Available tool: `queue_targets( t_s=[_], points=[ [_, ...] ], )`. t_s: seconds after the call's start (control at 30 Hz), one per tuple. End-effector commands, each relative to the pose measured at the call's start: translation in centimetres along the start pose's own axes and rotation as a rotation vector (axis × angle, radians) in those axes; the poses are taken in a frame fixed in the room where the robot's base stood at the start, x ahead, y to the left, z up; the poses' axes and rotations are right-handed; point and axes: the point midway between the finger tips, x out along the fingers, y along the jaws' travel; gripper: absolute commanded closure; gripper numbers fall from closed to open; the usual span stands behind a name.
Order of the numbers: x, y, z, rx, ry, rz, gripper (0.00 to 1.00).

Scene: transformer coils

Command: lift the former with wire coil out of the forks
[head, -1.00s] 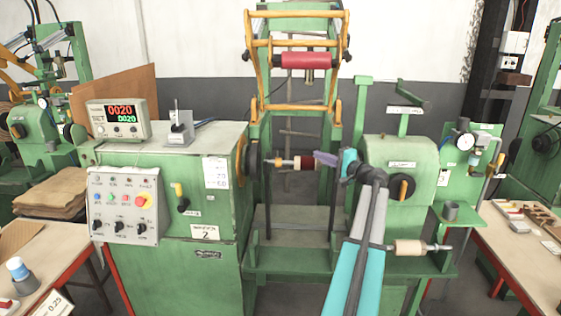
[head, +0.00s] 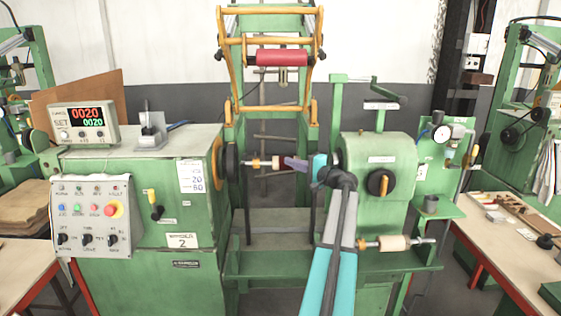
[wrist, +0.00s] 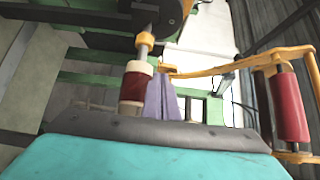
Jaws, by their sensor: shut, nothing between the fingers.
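The former with wire coil (head: 276,162), a small spool with pale flanges and a dark red winding, sits level on a thin shaft at the green winding machine. In the wrist view the former (wrist: 133,88) shows its red winding and pale upper flange. My gripper (head: 295,163) has lavender fingers and comes up from the lower right, at the former's right end in the head view. In the wrist view the shut fingers (wrist: 161,98) stand beside the winding with nothing between them; I cannot tell whether they touch it. I cannot make out the forks clearly.
A dark round faceplate (head: 231,162) is left of the shaft, and the green tailstock (head: 377,155) is right. A pale roller (head: 394,243) sits on a lower rod. An orange frame with a red roller (head: 278,58) stands above. The control cabinet (head: 140,195) is left.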

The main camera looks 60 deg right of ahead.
Motion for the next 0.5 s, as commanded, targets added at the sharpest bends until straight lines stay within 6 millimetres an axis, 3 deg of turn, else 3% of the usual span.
queue_targets(
  t_s=[0.5],
  points=[
    [6.4,-0.2,-0.1,0.001,-0.001,0.0,1.0]
  ],
)
